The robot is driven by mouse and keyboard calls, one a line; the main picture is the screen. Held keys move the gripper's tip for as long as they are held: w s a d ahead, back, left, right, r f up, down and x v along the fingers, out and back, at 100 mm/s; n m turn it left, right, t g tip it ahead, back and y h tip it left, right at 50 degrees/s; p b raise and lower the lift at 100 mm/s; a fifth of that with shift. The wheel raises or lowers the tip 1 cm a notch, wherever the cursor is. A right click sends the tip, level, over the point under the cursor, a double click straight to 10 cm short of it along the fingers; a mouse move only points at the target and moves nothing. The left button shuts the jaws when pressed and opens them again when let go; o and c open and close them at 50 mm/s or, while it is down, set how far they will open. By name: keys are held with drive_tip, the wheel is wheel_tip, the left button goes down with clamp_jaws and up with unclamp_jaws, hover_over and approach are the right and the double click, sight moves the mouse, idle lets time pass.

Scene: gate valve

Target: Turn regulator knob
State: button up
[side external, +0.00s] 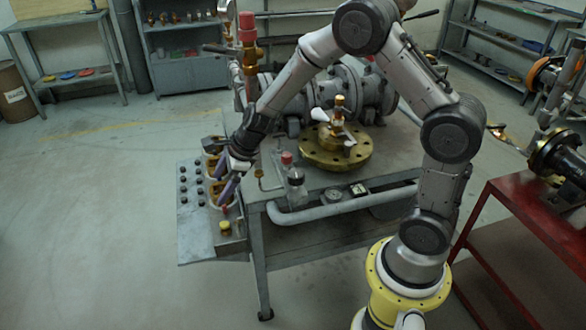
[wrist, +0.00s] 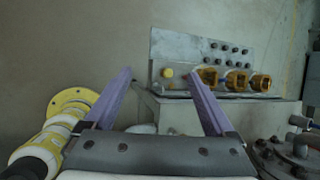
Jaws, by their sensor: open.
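A grey control panel (side external: 193,243) stands at the left end of the workbench; it also shows in the wrist view (wrist: 178,45). It carries a yellow round knob (side external: 225,226), seen too in the wrist view (wrist: 167,73), and several amber fittings (wrist: 237,80) in a row. I cannot tell which of these is the regulator knob. My gripper (side external: 217,182) is over the panel, its purple fingers partly covering the amber fittings in the side view. In the wrist view my gripper (wrist: 160,72) is open and empty, with the yellow knob between the fingertips' outlines and beyond them. No contact is visible.
Rows of dark buttons (side external: 184,187) lie beside the amber fittings. A red-capped bottle (side external: 295,185), a brass flange (side external: 335,149), a grey pipe (side external: 345,205) and a tall red-topped valve (side external: 248,40) crowd the workbench (side external: 390,165). The floor left of the panel is clear.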

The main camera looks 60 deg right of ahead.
wheel_tip(320, 180, down, 6)
drive_tip(key=t+h, duration=0.1)
drive_tip(key=h, duration=0.3)
drive_tip(key=n+h, duration=0.4)
drive_tip(key=h, duration=0.6)
approach(296, 179)
drive_tip(key=shift+t, duration=0.4)
drive_tip(key=w+f, duration=0.6)
drive_tip(key=shift+d+f, duration=0.3)
drive_tip(key=shift+f, duration=0.05)
drive_tip(key=s+d+r+n+t, duration=0.25)
drive_tip(key=s+n+t, duration=0.35)
drive_tip(key=n, duration=0.7)
drive_tip(key=shift+g+h, duration=0.4)
drive_tip(key=shift+g, duration=0.3)
drive_tip(key=shift+s+d+x, duration=0.1)
drive_tip(key=shift+x, duration=3)
drive_tip(key=shift+s+d+x, duration=0.15)
drive_tip(key=shift+x, duration=2.95)
drive_tip(key=c, duration=1.4)
drive_tip(key=shift+o, duration=0.2)
